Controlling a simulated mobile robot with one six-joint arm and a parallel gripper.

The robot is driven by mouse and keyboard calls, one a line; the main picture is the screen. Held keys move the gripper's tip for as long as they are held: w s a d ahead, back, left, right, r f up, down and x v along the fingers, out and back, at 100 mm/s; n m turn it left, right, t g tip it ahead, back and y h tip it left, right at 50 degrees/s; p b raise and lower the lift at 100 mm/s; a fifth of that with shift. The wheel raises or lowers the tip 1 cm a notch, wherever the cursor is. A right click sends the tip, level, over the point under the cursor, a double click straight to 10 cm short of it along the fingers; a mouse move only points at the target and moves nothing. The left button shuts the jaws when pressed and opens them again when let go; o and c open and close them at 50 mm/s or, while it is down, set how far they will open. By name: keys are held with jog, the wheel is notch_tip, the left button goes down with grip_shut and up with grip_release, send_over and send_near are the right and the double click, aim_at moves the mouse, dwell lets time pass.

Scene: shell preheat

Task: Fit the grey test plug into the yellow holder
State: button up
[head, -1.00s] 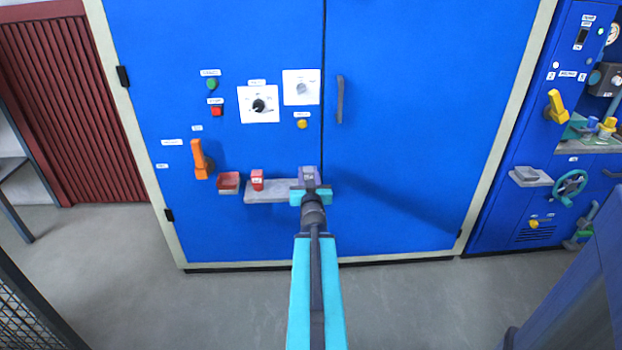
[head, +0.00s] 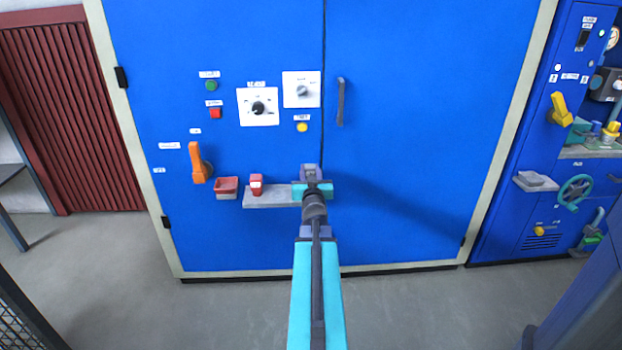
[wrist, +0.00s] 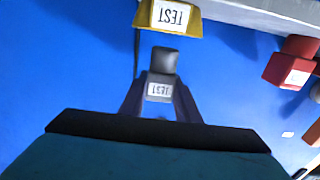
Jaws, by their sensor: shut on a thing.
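The grey test plug (wrist: 164,62) is held between the dark fingers of my gripper (wrist: 160,96), which is shut on it. A white TEST label shows on the plug's near part. The yellow holder (wrist: 168,18), also labelled TEST, sits at the grey shelf's edge at the top of the wrist view. A small gap shows in the picture between plug and holder; the plug is outside the holder. In the head view my gripper (head: 311,178) is at the right end of the shelf, and the holder is hidden behind it.
The grey shelf (head: 270,198) on the blue cabinet (head: 420,120) carries a red labelled block (head: 256,184). A red tray (head: 227,187) and an orange handle (head: 199,163) are further left. Dials and buttons are above. The cabinet front to the right is mostly bare.

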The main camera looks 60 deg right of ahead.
jog(key=shift+w+d, duration=0.35)
jog(key=shift+d, duration=0.25)
jog(key=shift+f, duration=0.15)
jog(key=shift+f+b, duration=0.9)
jog(key=shift+f, duration=0.75)
jog(key=shift+f+b, duration=0.3)
jog(key=shift+f, duration=0.1)
jog(key=o, duration=1.1)
jog(key=shift+c, duration=0.2)
jog(key=shift+r, duration=0.1)
